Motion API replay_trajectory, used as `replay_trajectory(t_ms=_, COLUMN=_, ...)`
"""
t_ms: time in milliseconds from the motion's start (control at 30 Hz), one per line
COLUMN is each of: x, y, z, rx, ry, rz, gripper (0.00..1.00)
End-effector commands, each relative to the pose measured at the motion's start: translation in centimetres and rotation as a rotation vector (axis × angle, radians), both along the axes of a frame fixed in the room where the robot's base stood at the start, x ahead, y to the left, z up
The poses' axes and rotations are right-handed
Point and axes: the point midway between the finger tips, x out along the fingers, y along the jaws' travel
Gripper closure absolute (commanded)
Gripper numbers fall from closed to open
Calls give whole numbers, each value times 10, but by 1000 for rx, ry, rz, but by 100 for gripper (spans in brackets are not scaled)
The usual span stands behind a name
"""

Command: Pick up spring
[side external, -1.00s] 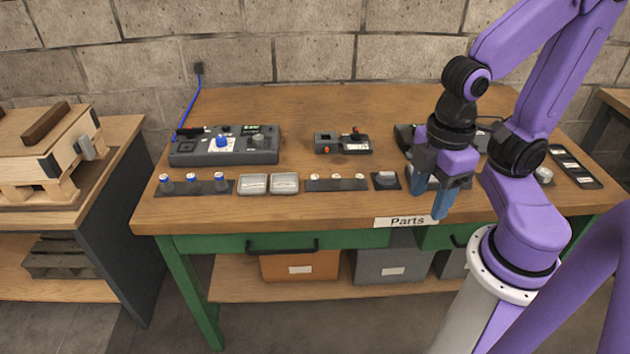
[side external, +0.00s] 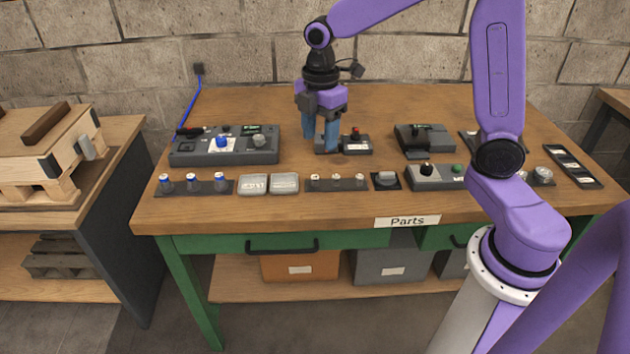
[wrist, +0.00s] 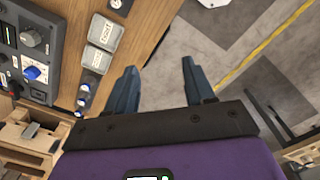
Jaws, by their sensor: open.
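I cannot make out a spring for certain in either view. Small parts stand along the front of the bench: a dark strip with several small pale-topped pieces (side external: 336,184), and a dark strip with three blue-and-white-topped pieces (side external: 193,186). Two shallow metal tins with pale labels, the left tin (side external: 253,184) and the right tin (side external: 285,183), stand between them. My gripper (side external: 320,148) is open, fingers pointing down, at the left end of a small grey device (side external: 356,145), partly hiding it. In the wrist view my gripper (wrist: 158,66) has nothing between its fingers.
A grey control box (side external: 190,153) with a blue knob stands at the back left. A switch box (side external: 437,176) and another dark device (side external: 425,142) stand to the right, by my arm. A dark tray (side external: 575,167) lies at the far right. Bare wood lies behind the devices.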

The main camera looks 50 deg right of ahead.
Motion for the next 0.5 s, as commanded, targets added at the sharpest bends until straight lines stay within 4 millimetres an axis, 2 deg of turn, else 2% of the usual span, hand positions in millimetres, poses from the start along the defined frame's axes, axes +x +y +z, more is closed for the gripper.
replay_trajectory(t_ms=33, x=17, y=-11, z=-4, rx=-2, ry=4, rz=18, gripper=47)
replay_trajectory(t_ms=100, x=36, y=-25, z=-7, rx=-2, ry=4, rz=53, gripper=47)
replay_trajectory(t_ms=200, x=57, y=-45, z=-12, rx=-3, ry=6, rz=99, gripper=47)
replay_trajectory(t_ms=367, x=75, y=-66, z=-17, rx=-4, ry=7, rz=145, gripper=47)
replay_trajectory(t_ms=500, x=79, y=-71, z=-23, rx=-4, ry=9, rz=160, gripper=47)
